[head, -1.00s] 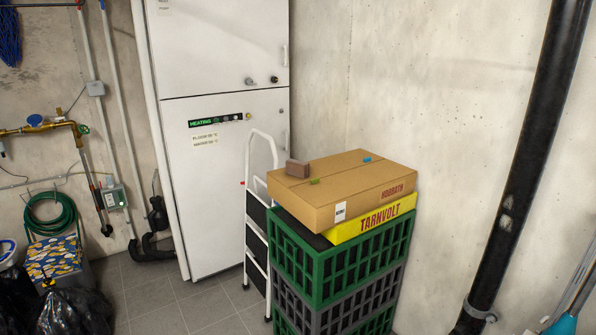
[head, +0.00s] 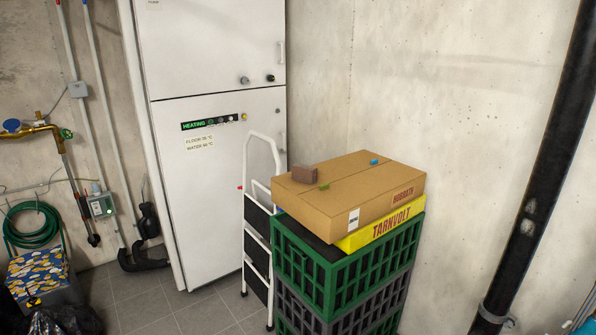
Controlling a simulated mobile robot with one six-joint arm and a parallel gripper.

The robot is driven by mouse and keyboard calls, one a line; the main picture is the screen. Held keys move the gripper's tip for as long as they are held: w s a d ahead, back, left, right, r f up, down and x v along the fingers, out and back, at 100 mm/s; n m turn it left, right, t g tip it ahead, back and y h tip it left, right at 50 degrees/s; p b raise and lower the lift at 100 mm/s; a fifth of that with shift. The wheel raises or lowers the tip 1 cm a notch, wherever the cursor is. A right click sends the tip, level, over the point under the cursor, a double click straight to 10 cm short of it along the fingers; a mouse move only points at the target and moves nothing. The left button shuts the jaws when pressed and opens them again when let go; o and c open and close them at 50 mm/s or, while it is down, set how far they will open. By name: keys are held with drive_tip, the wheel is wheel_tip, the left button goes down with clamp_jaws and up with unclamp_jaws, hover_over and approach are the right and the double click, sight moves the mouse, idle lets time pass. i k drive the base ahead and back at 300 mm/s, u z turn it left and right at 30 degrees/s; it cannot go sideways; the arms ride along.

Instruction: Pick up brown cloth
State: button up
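A small brown block-shaped item (head: 305,174) lies on the back left part of the cardboard box top; it may be the brown cloth, folded, but I cannot tell for sure. The cardboard box (head: 375,183) lies on a yellow box (head: 384,231), on top of stacked crates. A small green item (head: 324,187) and a small blue item (head: 374,162) also lie on the cardboard box. My gripper is not in view.
The green crate (head: 345,277) tops a grey crate. A white step ladder (head: 249,235) stands left of the stack, before a white heating cabinet (head: 215,200). A black pipe (head: 540,180) runs down the right. Grey tiled floor (head: 150,300) is open at the left.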

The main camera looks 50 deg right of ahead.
sight(304, 173)
drive_tip(key=z, duration=0.15)
drive_tip(key=i, duration=1.3)
drive_tip(key=u, duration=0.25)
